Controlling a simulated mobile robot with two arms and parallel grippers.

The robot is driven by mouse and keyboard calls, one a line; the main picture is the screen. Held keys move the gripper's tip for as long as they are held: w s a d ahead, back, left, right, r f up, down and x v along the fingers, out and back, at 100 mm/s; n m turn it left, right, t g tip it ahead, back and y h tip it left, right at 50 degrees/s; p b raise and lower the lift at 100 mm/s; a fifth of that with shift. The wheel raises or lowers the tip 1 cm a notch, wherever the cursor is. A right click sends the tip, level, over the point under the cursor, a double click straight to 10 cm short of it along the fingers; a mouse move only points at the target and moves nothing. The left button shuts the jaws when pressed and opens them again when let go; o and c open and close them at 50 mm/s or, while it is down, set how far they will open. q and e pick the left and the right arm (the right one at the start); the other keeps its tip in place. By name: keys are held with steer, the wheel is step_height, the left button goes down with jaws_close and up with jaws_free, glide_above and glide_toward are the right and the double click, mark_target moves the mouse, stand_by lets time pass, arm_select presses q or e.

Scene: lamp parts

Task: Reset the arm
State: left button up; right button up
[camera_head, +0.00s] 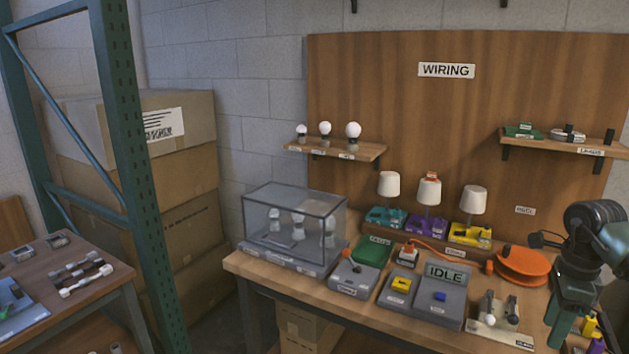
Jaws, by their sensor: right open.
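My right arm comes in at the right edge, and its gripper (577,318) hangs open over the right end of the workbench (300,287). The dark wrist is above it, and the finger tips run down to the lower picture edge. Nothing shows held in it. Small yellow and purple parts (590,328) lie just beside and behind the fingers, partly hidden. My left gripper is not in view.
A clear case (293,225) with bulbs stands on the bench's left. Lamps (473,200) stand along the back. An orange reel (522,266), an IDLE panel (443,286) and a beige fixture (500,322) are left of the gripper. A green rack post (135,160) stands left.

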steer(key=w+a+f+m+t+y, duration=0.25)
steer(key=a+f+m+y, duration=0.3)
steer(key=a+f, duration=0.55)
steer(key=w+a+f+m+t+y, duration=0.2)
steer(key=w+a+f+m+y, duration=0.35)
steer(key=a, duration=0.95)
step_height(320, 180, down, 13)
steer(key=s+m+t+h, duration=0.1)
steer(key=s+m+t, duration=0.2)
steer(key=m+t, duration=0.5)
steer(key=s+d+f+m+g+h, duration=0.2)
steer(key=s+d+f+m+h, duration=0.15)
steer(key=s+f+m, duration=0.75)
steer(key=s+d+f+m+g+h, duration=0.2)
steer(key=s+f+m+h, duration=0.45)
steer(key=f, duration=0.65)
steer(key=s+a+f+m+g, duration=0.1)
steer(key=s+f+m+g, duration=0.1)
steer(key=s, duration=0.9)
steer(key=s+a+f+m+g, duration=0.1)
steer(key=s+f+m+g, duration=0.2)
steer(key=s, duration=0.9)
steer(key=s+a+f+m+g, duration=0.1)
steer(key=s+f+m, duration=0.3)
steer(key=s, duration=0.8)
steer(key=shift+f+g, duration=0.75)
steer(key=shift+f, duration=0.15)
